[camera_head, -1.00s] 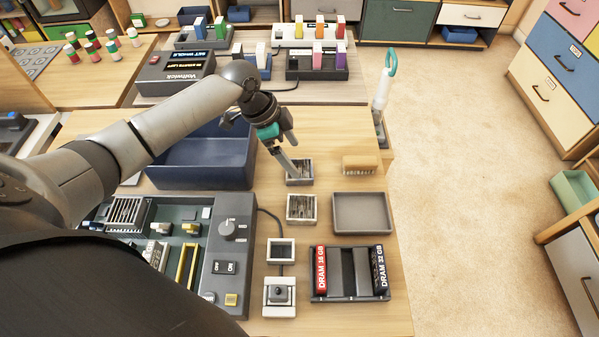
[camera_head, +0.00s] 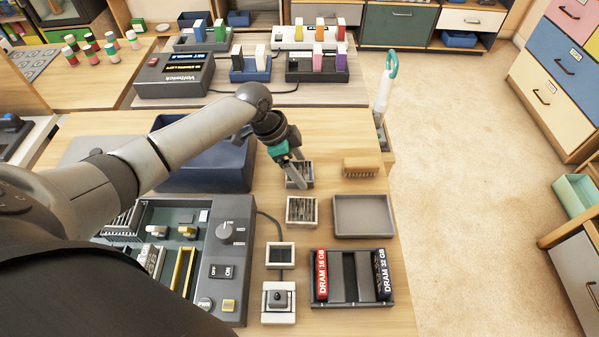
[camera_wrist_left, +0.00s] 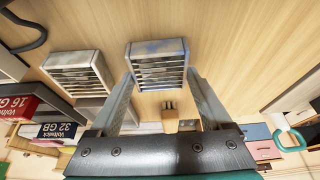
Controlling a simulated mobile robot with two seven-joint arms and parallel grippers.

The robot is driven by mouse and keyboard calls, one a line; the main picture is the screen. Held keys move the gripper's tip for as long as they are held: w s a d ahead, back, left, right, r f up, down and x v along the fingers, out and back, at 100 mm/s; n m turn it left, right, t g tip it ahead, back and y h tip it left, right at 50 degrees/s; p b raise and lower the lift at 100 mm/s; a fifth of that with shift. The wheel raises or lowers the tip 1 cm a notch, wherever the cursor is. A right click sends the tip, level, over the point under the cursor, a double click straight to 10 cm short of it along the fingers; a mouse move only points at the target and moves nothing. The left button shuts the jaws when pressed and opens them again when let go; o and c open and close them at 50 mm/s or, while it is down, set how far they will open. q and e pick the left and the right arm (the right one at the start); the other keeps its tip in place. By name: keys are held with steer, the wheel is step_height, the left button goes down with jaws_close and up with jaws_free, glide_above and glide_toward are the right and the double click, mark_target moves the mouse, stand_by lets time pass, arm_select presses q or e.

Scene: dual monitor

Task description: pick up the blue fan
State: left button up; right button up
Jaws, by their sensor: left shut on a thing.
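The blue fan (camera_wrist_left: 157,68), a small slatted square block with bluish patches on a pale frame, sits between my left gripper's fingertips in the wrist view. In the head view this fan (camera_head: 307,168) is on the wooden table, partly hidden by the fingers. My left gripper (camera_head: 297,181) reaches down and is shut on it. A second, similar slatted fan with a pale frame (camera_head: 302,210) lies just nearer, apart from the gripper; it also shows in the wrist view (camera_wrist_left: 78,72). My right gripper is not in view.
A brush (camera_head: 361,167) and an empty grey tray (camera_head: 364,217) lie to the right. A holder with DRAM sticks (camera_head: 350,290) is nearer. A dark blue bin (camera_head: 205,178) and a control panel (camera_head: 228,260) are at left. Bare table surrounds the brush.

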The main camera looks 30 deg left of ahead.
arm_select(q)
steer(key=c, duration=0.6)
